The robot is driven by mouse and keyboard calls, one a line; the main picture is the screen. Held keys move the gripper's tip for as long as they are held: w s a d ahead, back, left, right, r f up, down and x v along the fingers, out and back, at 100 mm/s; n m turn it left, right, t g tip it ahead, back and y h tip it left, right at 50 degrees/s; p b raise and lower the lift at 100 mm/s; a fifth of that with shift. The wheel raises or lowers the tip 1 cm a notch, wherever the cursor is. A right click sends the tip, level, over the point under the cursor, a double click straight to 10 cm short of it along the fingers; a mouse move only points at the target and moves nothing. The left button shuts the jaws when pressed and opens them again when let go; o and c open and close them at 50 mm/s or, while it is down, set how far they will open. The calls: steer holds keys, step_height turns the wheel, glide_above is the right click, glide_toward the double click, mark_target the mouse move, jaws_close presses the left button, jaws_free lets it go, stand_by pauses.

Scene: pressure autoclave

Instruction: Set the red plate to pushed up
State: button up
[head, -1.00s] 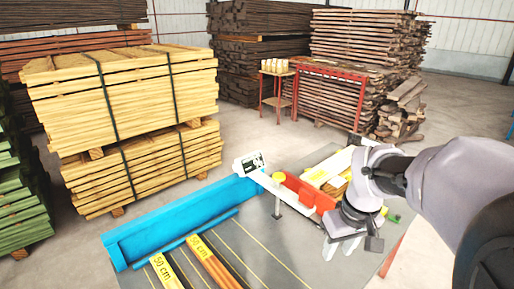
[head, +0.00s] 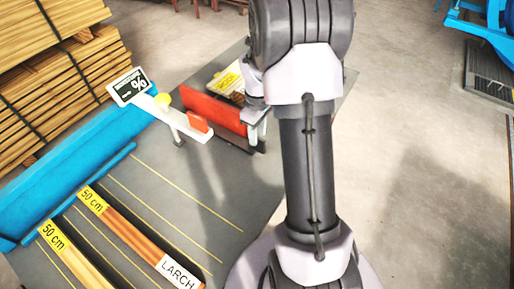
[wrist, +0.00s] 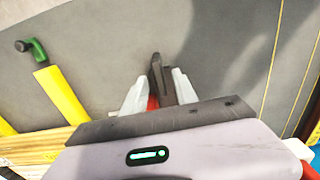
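The red plate (head: 212,108) stands on edge on the grey table, in the middle of the head view. My gripper (head: 257,132) is at its right end, pointing down, and my arm hides part of that area. In the wrist view my gripper's two pale fingers (wrist: 158,90) are apart, with a dark grey upright piece (wrist: 159,75) between them. A bit of red (wrist: 152,103) shows at its base, between the fingers. I cannot tell whether the fingers touch the dark piece.
A white arm with an orange block (head: 198,121) and a percent sign (head: 130,86) stand left of the plate. A blue trough (head: 75,178) and labelled wood strips (head: 120,226) lie further left. A yellow bar (wrist: 62,97) shows in the wrist view.

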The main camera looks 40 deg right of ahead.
mark_target(257, 150)
step_height(257, 150, down, 6)
steer(key=shift+r+b, duration=0.2)
steer(key=shift+b, duration=0.6)
jaws_close()
steer(key=shift+w+d+r, duration=0.1)
stand_by(0.7)
